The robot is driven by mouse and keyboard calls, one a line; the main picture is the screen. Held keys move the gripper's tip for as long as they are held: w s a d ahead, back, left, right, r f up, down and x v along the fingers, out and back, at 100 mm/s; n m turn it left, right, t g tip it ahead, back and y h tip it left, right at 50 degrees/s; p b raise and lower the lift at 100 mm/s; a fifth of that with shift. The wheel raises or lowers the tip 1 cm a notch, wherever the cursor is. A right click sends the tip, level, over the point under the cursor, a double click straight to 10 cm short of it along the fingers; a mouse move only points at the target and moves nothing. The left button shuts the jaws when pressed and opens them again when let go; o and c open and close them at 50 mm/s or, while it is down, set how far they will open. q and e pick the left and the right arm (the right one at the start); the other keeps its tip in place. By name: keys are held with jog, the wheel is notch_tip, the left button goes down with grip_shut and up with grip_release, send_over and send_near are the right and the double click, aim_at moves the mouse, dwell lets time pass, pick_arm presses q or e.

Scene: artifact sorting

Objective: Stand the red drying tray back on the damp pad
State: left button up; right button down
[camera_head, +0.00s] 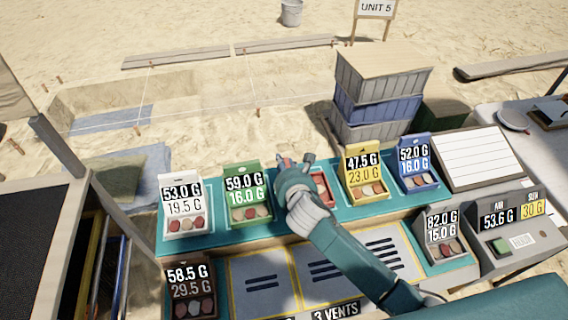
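The red drying tray (321,188) is in the back row on the teal bench, between the green tray (247,197) and the yellow tray (365,177). It is partly hidden by my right gripper (295,160), whose arm comes in from the lower right. The gripper is at the red tray's left and upper side. Its fingers are small and partly hidden, so I cannot tell their opening or whether they touch the tray. My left gripper is out of view. Grey panels with dark slots (262,283) lie in front; I cannot tell which surface is the damp pad.
White (184,206), blue (416,164), grey (443,236) and brown (190,288) trays with readouts stand around the bench. A scale (515,236) reads 53.6 G at right. Stacked crates (376,95) stand behind. A blank lined board (476,158) is at back right.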

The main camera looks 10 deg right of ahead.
jog(key=shift+f, duration=0.1)
jog(key=c, duration=1.4)
grip_release()
jog(key=shift+f, duration=0.1)
jog(key=v, duration=1.2)
